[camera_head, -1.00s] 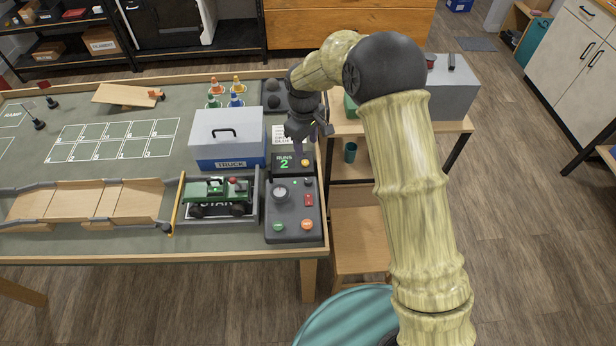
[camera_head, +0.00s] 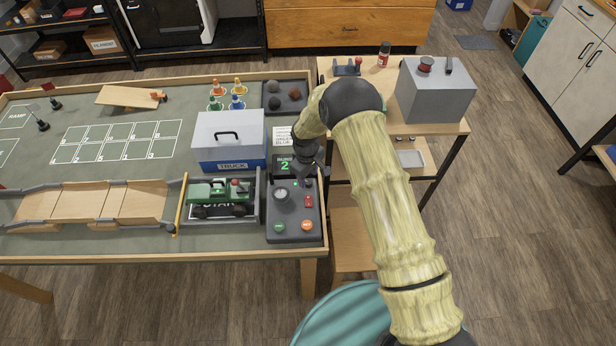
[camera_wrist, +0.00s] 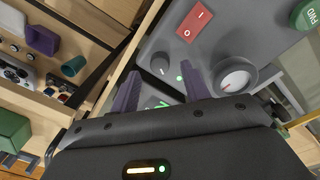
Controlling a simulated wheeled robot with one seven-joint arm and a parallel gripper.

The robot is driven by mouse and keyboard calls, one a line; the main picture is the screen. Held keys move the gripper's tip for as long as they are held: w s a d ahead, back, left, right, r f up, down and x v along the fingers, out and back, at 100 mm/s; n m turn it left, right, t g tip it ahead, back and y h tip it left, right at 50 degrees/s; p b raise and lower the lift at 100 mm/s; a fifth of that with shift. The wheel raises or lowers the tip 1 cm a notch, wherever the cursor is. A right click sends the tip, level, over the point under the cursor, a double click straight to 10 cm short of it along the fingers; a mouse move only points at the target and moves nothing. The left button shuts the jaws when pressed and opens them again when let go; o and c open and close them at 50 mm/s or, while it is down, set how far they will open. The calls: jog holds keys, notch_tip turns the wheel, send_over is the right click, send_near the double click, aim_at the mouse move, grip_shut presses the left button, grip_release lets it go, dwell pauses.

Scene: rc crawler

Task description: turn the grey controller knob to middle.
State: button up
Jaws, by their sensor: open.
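The dark grey controller box (camera_head: 295,226) lies at the right end of the green table. It carries a large grey knob with a white dial (camera_head: 281,195), which in the wrist view (camera_wrist: 236,76) has a red mark on its dial. A smaller plain dark grey knob (camera_wrist: 160,65) also sits on the box. I cannot tell which knob the task means. My gripper (camera_head: 305,177) is over the far part of the box, and its open fingers (camera_wrist: 161,75) lie either side of the small knob in the wrist view. Contact cannot be told. The large knob is right of the right finger.
The box also has a red rocker switch (camera_wrist: 194,23), a green FWD button (camera_wrist: 305,14) and an orange button (camera_head: 306,226). The green truck (camera_head: 218,194) stands left of it, and the blue-grey TRUCK box (camera_head: 228,137) behind. A wooden side table (camera_head: 455,127) stands right.

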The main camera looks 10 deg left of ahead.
aim_at(308, 184)
jog(key=shift+f, duration=1.3)
jog(key=c, duration=1)
